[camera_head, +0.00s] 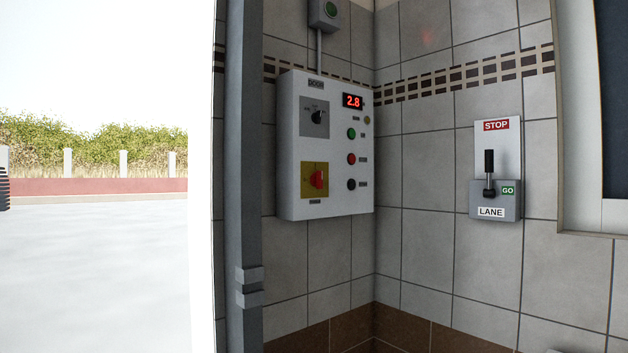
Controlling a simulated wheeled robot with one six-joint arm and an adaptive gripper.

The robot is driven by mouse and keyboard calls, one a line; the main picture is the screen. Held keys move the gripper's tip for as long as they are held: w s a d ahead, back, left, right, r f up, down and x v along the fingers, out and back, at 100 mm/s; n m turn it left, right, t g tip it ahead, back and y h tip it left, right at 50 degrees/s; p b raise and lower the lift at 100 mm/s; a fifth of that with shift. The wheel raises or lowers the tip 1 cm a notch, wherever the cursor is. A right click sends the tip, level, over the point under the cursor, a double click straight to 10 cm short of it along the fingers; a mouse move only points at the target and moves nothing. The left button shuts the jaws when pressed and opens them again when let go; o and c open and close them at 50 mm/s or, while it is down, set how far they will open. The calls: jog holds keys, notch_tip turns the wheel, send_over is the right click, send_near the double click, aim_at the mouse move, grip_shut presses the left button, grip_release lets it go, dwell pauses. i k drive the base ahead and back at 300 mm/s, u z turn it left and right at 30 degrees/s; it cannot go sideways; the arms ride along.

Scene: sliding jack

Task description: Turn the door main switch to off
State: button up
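A white control box labelled DOOR (333,200) hangs on the tiled wall, left of the room corner. On its lower left is a red rotary switch (318,180) on a yellow plate (308,190); its label below is too small to read. Above it is a black selector knob (316,117) on a grey plate. A red display (352,101) reads 2.8. Below the display is a column of several small green, red and black buttons or lamps. The red switch's exact position is hard to tell. My gripper is not in view.
A lever box (480,212) marked STOP, GO and LANE is on the right wall, its black lever upright. A grey post (244,220) stands close left of the control box. A small box with a green button (330,10) is above. Open ground lies outside at left.

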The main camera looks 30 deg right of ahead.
aim_at(316, 179)
jog(key=z, duration=0.55)
jog(key=i, duration=0.85)
jog(key=z, duration=0.9)
